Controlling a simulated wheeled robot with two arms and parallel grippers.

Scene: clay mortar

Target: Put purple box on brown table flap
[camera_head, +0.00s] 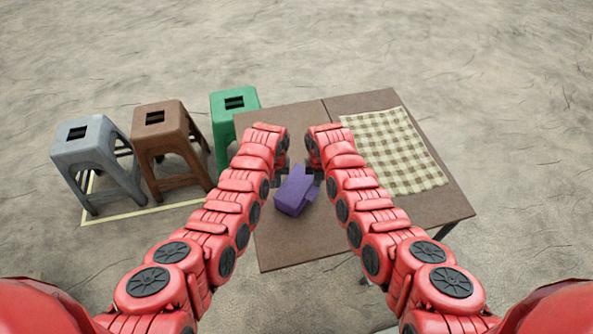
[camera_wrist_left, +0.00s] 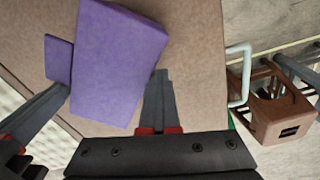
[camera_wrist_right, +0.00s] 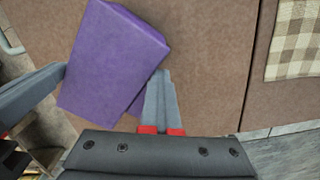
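The purple box (camera_head: 294,192), with a smaller purple part on one side, is between my two grippers over the brown table (camera_head: 290,250). It fills much of the left wrist view (camera_wrist_left: 115,65) and the right wrist view (camera_wrist_right: 110,60). My left gripper (camera_wrist_left: 160,100) has its fingers together beside the box. My right gripper (camera_wrist_right: 162,100) also has its fingers together, on the opposite side. Neither has the box between its own fingers. I cannot tell whether the box rests on the table or is slightly raised. In the head view my arms partly hide the tabletop.
A checkered cloth (camera_head: 395,150) covers much of the right table section, past a seam. Grey (camera_head: 85,145), brown (camera_head: 160,120) and green (camera_head: 225,103) stools stand left of the table. The table's near left part is bare.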

